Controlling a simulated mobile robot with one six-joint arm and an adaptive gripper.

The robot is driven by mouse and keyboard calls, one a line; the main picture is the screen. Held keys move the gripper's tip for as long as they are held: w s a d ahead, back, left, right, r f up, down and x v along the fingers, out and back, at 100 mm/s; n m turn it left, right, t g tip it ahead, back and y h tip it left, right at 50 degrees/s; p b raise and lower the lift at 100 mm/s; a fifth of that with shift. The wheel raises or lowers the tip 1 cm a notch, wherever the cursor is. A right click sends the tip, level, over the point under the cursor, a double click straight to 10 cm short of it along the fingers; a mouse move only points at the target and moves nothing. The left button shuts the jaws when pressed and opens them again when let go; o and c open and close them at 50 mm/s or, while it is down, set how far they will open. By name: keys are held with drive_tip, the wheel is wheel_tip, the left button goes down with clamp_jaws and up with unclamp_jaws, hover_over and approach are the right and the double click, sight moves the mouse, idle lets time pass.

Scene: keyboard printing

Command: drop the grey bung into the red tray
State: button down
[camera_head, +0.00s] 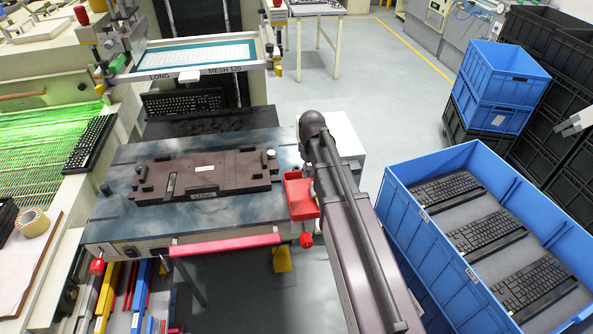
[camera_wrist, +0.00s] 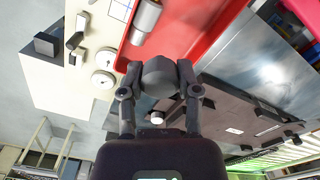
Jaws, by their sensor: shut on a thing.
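The grey bung (camera_wrist: 160,76) is a dark, rounded block in the wrist view. My gripper (camera_wrist: 159,82) is shut on it, with one finger on each side. The red tray (camera_head: 301,196) sits at the right edge of the blue-grey work table in the head view, partly behind my arm. In the wrist view the red tray (camera_wrist: 200,32) fills the upper middle, just beyond the bung. The height of the bung over the tray is hard to judge. My gripper is hidden behind my arm in the head view.
A silver cylinder (camera_wrist: 146,20) lies at the tray's left side in the wrist view. A dark fixture (camera_head: 205,174) lies on the work table (camera_head: 120,222). A blue crate (camera_head: 400,220) with several keyboards stands at the right. Grey floor (camera_head: 385,90) is clear behind.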

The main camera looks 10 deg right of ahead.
sight(310, 176)
drive_tip(key=shift+f+b, duration=1.25)
drive_tip(key=shift+f, duration=0.3)
drive_tip(key=shift+c, duration=1.2)
unclamp_jaws()
drive_tip(key=shift+r, duration=0.15)
